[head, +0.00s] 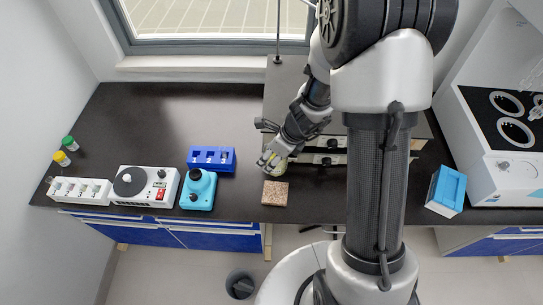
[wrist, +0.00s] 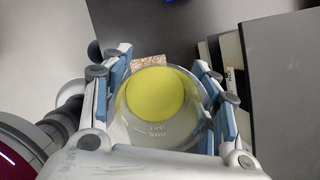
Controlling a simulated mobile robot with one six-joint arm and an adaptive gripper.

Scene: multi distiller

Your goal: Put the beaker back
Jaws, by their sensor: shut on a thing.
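A clear beaker (wrist: 163,132) with yellow contents (wrist: 162,94) and printed volume marks sits between the blue pads of my gripper (wrist: 165,85) in the wrist view. My gripper is shut on it. In the head view my gripper (head: 272,160) is above the dark bench, just behind a small speckled brown square block (head: 275,193). The beaker (head: 281,168) is only partly seen there, hidden by the fingers. In the wrist view the speckled block (wrist: 149,61) shows beyond the beaker's rim. I cannot tell whether the beaker touches the bench.
A grey apparatus (head: 283,85) stands behind and right of my gripper. Left of it are a blue rack (head: 211,157), a cyan mixer (head: 198,188), a white stirrer (head: 146,185) and a white holder (head: 80,190). A blue-and-white box (head: 446,190) lies right. The left-back bench (head: 165,115) is clear.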

